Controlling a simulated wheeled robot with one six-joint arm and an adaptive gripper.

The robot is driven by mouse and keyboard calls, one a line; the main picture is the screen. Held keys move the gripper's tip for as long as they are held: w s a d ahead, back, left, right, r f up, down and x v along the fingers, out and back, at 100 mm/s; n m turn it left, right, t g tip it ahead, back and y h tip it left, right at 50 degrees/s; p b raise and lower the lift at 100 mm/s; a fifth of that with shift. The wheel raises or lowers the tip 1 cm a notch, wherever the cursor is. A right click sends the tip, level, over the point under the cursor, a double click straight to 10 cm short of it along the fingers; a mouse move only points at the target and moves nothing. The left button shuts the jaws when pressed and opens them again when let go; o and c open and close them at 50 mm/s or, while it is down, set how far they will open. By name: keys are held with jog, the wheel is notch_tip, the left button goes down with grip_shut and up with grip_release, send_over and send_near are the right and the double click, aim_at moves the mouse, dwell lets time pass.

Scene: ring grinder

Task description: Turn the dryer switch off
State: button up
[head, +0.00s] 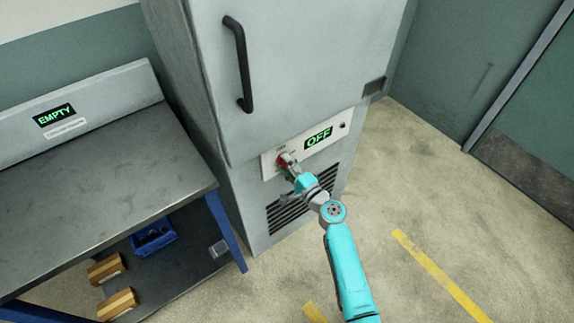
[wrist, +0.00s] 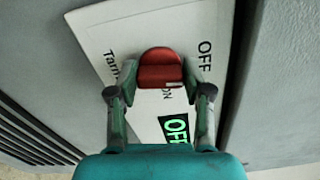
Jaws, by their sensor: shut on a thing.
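The dryer (head: 290,75) is a tall grey cabinet with a black door handle. Its white switch panel (head: 268,166) is low on the front, and a small display (head: 319,137) there reads OFF in green. The red switch knob (wrist: 160,70) shows in the wrist view between my fingers, with printed OFF and ON labels around it. My gripper (head: 288,164) is at the panel, shut on the red knob with a finger on each side. In the head view my gripper covers most of the knob. The OFF display (wrist: 174,129) also shows in the wrist view.
A grey workbench (head: 90,170) with a sign reading EMPTY (head: 54,115) stands left of the dryer. Its lower shelf holds a blue bin (head: 153,237) and wooden blocks (head: 107,268). Open floor with yellow lines (head: 440,275) lies to the right.

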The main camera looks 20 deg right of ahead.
jog(key=shift+n, duration=0.9)
jog(key=shift+f, duration=0.1)
jog(key=o, duration=1.2)
jog(key=shift+c, duration=0.2)
jog(key=v, duration=1.2)
